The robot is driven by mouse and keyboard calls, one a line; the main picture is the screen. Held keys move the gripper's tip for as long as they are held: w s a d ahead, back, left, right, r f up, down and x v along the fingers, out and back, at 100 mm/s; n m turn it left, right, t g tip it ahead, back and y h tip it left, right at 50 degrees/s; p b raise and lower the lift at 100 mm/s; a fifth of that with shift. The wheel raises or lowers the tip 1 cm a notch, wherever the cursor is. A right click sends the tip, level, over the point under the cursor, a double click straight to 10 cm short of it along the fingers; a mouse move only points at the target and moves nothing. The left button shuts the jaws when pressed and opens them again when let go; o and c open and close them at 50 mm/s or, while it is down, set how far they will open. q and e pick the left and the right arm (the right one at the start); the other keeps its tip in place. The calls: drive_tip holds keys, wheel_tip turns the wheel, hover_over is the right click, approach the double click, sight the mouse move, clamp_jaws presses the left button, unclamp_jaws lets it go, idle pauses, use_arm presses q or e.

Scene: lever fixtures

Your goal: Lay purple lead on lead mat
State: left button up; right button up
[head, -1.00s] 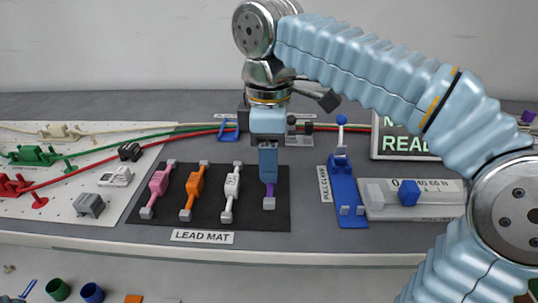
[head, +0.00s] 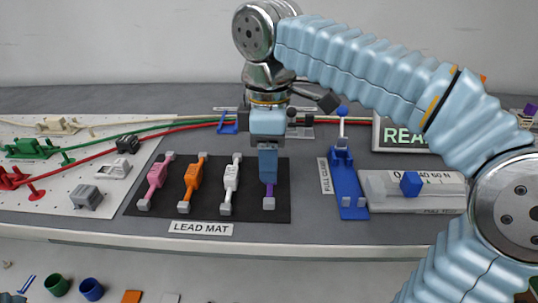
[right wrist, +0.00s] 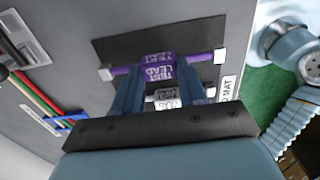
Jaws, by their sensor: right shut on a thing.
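The purple lead (head: 269,190) is at the right end of the black lead mat (head: 210,208), with its grey end clip (head: 268,203) towards the mat's front edge. My right gripper (head: 268,178) comes down over it and is shut on its middle. The purple lead also shows in the right wrist view (right wrist: 158,66), between the fingers of my right gripper (right wrist: 160,92), with the mat (right wrist: 180,38) behind it. I cannot tell whether the lead touches the mat. Pink (head: 156,182), orange (head: 192,183) and white (head: 231,182) leads lie in a row to its left. My left gripper is out of view.
A blue clamp fixture (head: 346,185) with an upright lever stands right of the mat, beside a grey gauge block (head: 430,192). A white pegboard (head: 80,180) with coloured cables is on the left. The table front edge (head: 270,251) lies near.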

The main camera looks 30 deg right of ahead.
drive_tip(key=shift+f, duration=0.2)
idle(0.3)
drive_tip(key=shift+f+b, duration=0.35)
drive_tip(key=shift+f, duration=0.15)
drive_tip(key=o, duration=1.6)
wheel_tip(320, 180, up, 5)
drive_tip(key=p, duration=0.4)
drive_tip(key=shift+p, duration=0.35)
drive_tip(key=shift+r, duration=1.05)
